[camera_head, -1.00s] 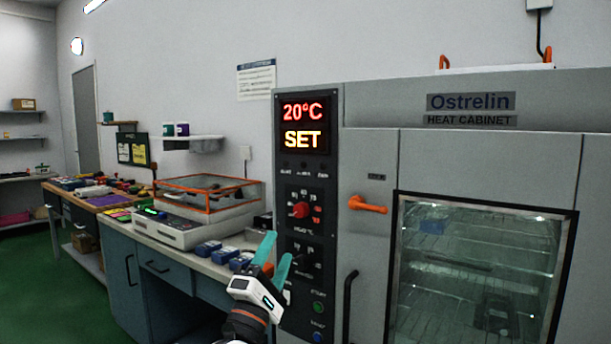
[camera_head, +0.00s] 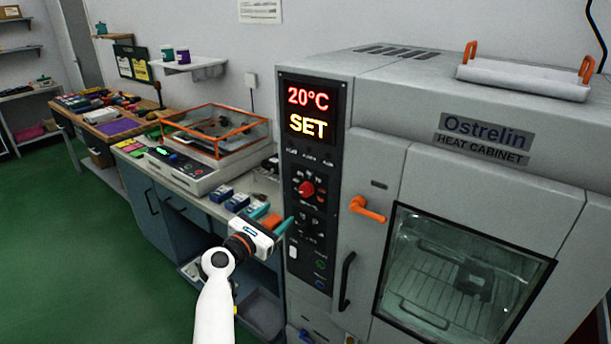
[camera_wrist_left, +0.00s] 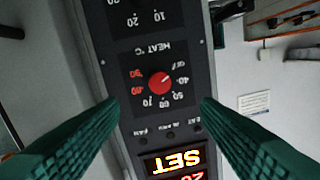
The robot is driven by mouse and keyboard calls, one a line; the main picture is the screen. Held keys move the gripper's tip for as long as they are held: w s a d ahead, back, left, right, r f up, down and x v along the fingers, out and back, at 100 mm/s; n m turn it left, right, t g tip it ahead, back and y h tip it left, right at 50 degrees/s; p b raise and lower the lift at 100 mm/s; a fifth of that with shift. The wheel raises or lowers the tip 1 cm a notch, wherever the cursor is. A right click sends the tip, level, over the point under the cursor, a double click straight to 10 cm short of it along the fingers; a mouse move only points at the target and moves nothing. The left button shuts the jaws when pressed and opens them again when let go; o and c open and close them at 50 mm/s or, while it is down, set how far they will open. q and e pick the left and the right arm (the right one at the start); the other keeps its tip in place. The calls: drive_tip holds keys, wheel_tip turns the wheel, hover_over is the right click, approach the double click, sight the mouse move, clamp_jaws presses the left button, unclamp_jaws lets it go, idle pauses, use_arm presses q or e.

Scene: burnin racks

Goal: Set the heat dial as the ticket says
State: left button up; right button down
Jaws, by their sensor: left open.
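The heat dial (camera_head: 306,188) is a red knob on the black control panel of the grey heat cabinet. The wrist view shows the dial (camera_wrist_left: 159,82) upside down, with marks from OFF through 40 to 90; its pale pointer line seems to face OFF. The display (camera_head: 308,110) reads 20°C and SET. My left gripper (camera_head: 273,217) is open, below and left of the dial. In the wrist view its teal fingers (camera_wrist_left: 160,108) stand apart on either side of the panel, not touching the knob. My right gripper is out of view. No readable ticket shows.
A second, black dial (camera_head: 310,226) sits below the heat dial. An orange door handle (camera_head: 367,208) and a black handle (camera_head: 346,281) stick out to the right. A bench device with an orange-framed lid (camera_head: 215,131) stands left. Yellow cards (camera_head: 134,68) hang at the back, unreadable.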

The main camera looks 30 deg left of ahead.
sight(304, 192)
use_arm(q)
drive_tip(key=w, duration=1.2)
drive_tip(key=shift+p, duration=0.3)
